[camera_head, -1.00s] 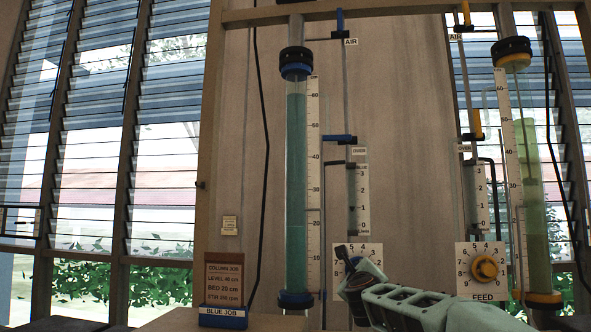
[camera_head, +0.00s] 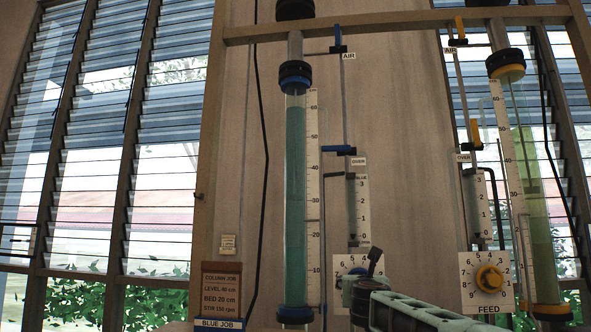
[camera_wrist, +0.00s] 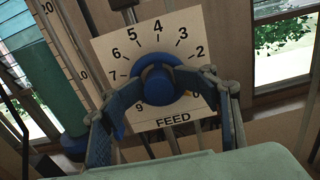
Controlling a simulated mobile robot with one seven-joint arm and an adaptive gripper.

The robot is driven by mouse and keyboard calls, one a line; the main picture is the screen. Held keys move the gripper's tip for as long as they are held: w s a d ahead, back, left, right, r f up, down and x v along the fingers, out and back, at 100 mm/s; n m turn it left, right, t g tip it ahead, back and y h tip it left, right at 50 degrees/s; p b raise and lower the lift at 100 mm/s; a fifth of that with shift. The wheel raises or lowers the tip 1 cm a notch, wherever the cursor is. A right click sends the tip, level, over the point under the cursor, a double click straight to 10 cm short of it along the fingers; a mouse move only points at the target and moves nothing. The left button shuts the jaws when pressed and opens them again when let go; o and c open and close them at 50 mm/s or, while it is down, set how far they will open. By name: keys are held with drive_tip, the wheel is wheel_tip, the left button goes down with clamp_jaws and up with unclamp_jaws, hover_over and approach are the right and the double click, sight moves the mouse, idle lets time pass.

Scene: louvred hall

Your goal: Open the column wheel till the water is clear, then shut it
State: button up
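The blue wheel (camera_wrist: 160,84) sits on a white FEED dial plate (camera_wrist: 110,52), numbered round its rim. The same plate shows in the head view (camera_head: 342,262), mostly covered by my gripper. My gripper (camera_wrist: 168,92) has one finger on each side of the wheel, close to its rim; whether they press on it is unclear. The left glass column (camera_head: 295,200) has a black and blue cap and holds teal, tinted water to about 60 on its scale. A card (camera_head: 221,290) reads COLUMN JOB, BED 20 cm and BLUE JOB; its other lines are small.
A second column (camera_head: 530,170) with yellow fittings and green-yellow contents stands at right, with its own yellow wheel (camera_head: 489,279) on a FEED dial. Blue air and over valves (camera_head: 338,150) and thin pipes lie between the columns. Louvred windows (camera_head: 90,150) fill the left.

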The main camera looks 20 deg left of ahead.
drive_tip(key=shift+f, duration=0.25)
drive_tip(key=shift+s, duration=0.3)
drive_tip(key=s+d, duration=0.1)
drive_tip(key=s, duration=0.5)
drive_tip(key=shift+s, duration=0.15)
drive_tip(key=shift+s+d, duration=0.1)
drive_tip(key=shift+s, duration=0.05)
drive_tip(key=s+d, duration=0.1)
drive_tip(key=s, duration=0.6)
drive_tip(key=shift+d, duration=0.25)
idle(0.7)
